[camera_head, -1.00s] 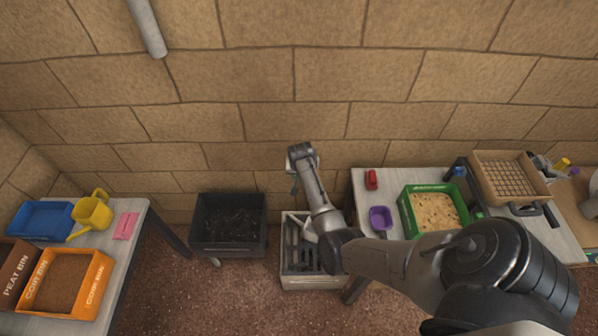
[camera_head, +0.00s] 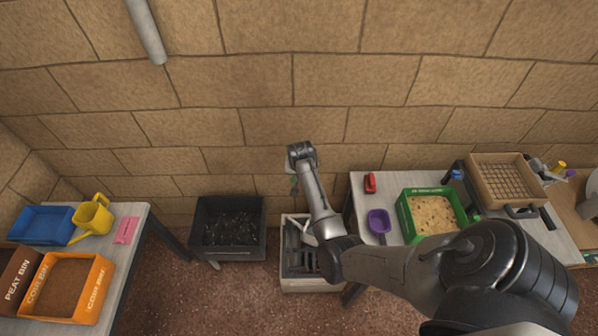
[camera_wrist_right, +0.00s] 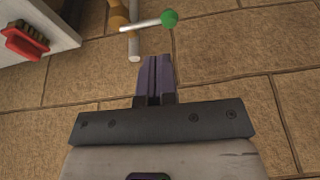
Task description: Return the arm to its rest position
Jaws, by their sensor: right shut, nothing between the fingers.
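My right arm (camera_head: 375,258) comes in from the lower right of the head view and reaches left, with its wrist bent above the crate by the wall. The right gripper (camera_wrist_right: 155,62) points away from the camera in the right wrist view. Its two dark purple fingers are together with nothing between them. In the head view the fingers are small and partly hidden below the wrist. My left arm and left gripper are not in view.
A grey slatted crate (camera_head: 289,283) lies under the arm, beside a black bin (camera_head: 229,256). The right table (camera_head: 357,194) holds a red item (camera_head: 370,183), a purple scoop (camera_head: 379,221) and a green tray (camera_head: 404,217).

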